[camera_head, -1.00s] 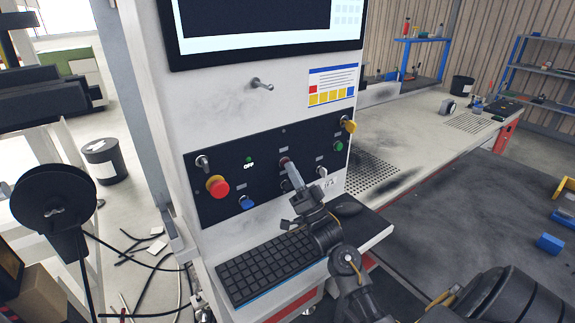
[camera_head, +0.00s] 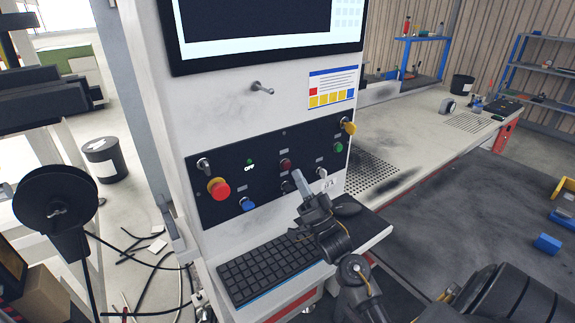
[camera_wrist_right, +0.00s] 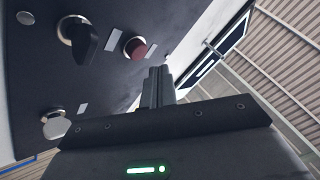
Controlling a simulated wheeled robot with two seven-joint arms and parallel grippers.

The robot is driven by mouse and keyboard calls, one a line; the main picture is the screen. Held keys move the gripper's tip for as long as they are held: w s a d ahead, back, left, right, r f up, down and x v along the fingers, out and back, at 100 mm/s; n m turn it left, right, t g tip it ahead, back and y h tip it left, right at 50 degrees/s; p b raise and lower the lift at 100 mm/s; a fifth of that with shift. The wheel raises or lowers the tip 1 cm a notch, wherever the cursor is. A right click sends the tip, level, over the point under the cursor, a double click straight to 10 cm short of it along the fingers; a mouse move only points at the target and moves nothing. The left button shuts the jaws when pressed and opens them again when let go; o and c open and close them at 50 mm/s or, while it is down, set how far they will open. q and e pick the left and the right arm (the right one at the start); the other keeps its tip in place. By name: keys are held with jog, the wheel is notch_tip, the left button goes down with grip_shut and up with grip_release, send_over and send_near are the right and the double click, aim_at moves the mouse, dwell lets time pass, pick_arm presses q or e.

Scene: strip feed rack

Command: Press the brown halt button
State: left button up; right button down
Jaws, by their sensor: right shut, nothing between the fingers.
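The brown halt button (camera_head: 285,164) is a small dark reddish-brown round button in the middle of the black control panel (camera_head: 268,191). It also shows in the right wrist view (camera_wrist_right: 135,48), up and left of the fingertips. My right gripper (camera_head: 297,175) is shut and empty, its fingers pointing up toward the panel. The fingertips appear just below and right of the button, apart from it. In the right wrist view the shut fingers (camera_wrist_right: 158,76) leave a gap to the button. My left gripper is not in view.
A red mushroom knob (camera_head: 218,188), a blue button (camera_head: 247,204), a green button (camera_head: 338,147) and a yellow knob (camera_head: 349,127) surround it on the panel. A black selector knob (camera_wrist_right: 83,39) is near the button. A keyboard (camera_head: 268,268) lies below.

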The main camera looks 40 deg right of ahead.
jog(key=s+p, duration=0.1)
jog(key=s, duration=0.2)
jog(key=shift+s, duration=0.3)
dwell(0.7)
